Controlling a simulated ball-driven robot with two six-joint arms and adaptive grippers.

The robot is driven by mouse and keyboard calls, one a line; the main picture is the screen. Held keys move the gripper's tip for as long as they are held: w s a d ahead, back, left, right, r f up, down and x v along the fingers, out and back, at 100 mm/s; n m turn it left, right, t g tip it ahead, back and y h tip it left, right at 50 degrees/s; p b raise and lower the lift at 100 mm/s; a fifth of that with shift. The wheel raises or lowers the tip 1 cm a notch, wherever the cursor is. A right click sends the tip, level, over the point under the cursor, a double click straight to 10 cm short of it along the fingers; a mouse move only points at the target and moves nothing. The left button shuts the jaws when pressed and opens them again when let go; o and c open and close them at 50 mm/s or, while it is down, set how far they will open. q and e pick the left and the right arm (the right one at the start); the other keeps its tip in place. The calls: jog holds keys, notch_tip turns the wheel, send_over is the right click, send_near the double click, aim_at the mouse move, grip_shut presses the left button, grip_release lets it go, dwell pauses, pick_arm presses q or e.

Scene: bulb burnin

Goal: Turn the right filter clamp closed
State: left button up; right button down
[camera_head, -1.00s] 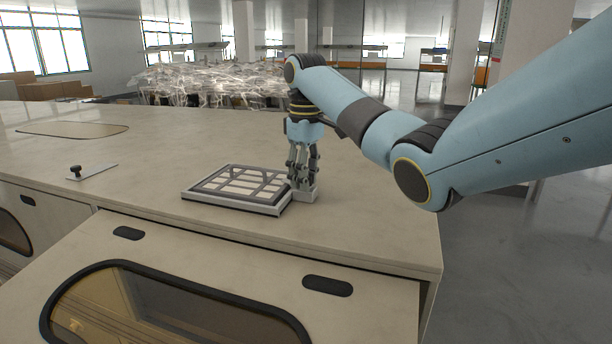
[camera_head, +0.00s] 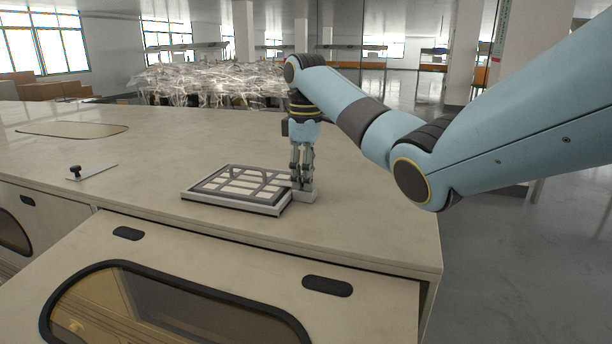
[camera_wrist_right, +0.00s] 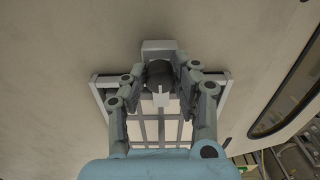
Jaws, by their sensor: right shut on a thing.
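The filter (camera_head: 236,190) is a flat tray with a light frame and dark bars, lying on the cabinet top. The right filter clamp (camera_head: 309,196) is a small grey block at its right edge. My right gripper (camera_head: 302,183) points straight down over this clamp. In the right wrist view its fingers (camera_wrist_right: 160,70) are shut on the clamp's dark round knob (camera_wrist_right: 158,74). A small light tab (camera_wrist_right: 160,97) extends from the knob towards the filter frame (camera_wrist_right: 100,84) and appears to overlap its edge. The fingers partly hide the knob. My left gripper is out of view.
A flat light plate with a black knob (camera_head: 75,171) lies on the cabinet top (camera_head: 150,160) to the left. An oval panel (camera_head: 72,130) is set in the top further back. The front right edge is close. The surface around the filter is clear.

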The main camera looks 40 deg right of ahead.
jog(key=c, duration=1)
grip_release()
jog(key=shift+w, duration=0.15)
